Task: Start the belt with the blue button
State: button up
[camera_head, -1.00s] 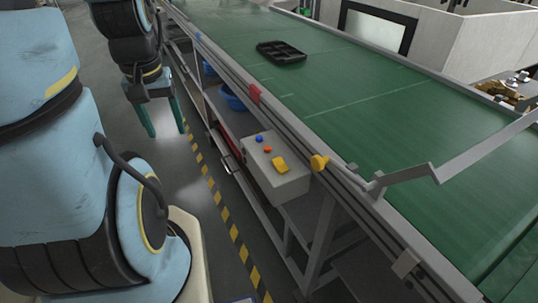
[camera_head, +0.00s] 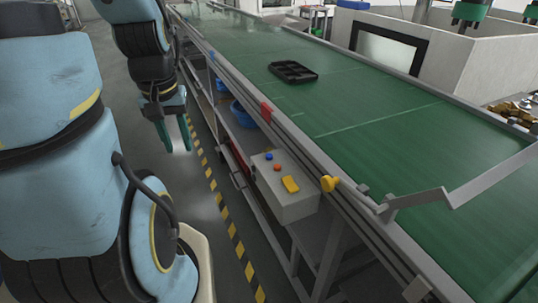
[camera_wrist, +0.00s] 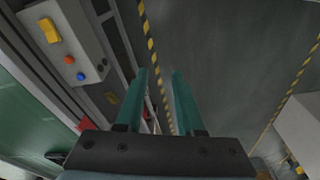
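The blue button (camera_head: 269,156) is on top of a grey control box (camera_head: 292,208) fixed to the side of the belt frame. An orange-red button (camera_head: 277,167) and a yellow switch (camera_head: 290,184) sit beside it. In the wrist view the blue button (camera_wrist: 81,76) shows at the upper left, on the box. My gripper (camera_head: 174,134) hangs over the floor, left of the box and apart from it. Its two green fingers (camera_wrist: 158,75) are spread with nothing between them. The green conveyor belt (camera_head: 370,100) carries a black tray (camera_head: 293,71).
A metal guide bar (camera_head: 490,178) reaches over the belt at the right. A yellow knob (camera_head: 329,183) and a red block (camera_head: 266,110) are on the belt's rail. Blue bins (camera_head: 242,113) stand below. The floor left of the belt, with striped tape (camera_head: 232,232), is clear.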

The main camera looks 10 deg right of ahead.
grip_shut()
dwell(1.3)
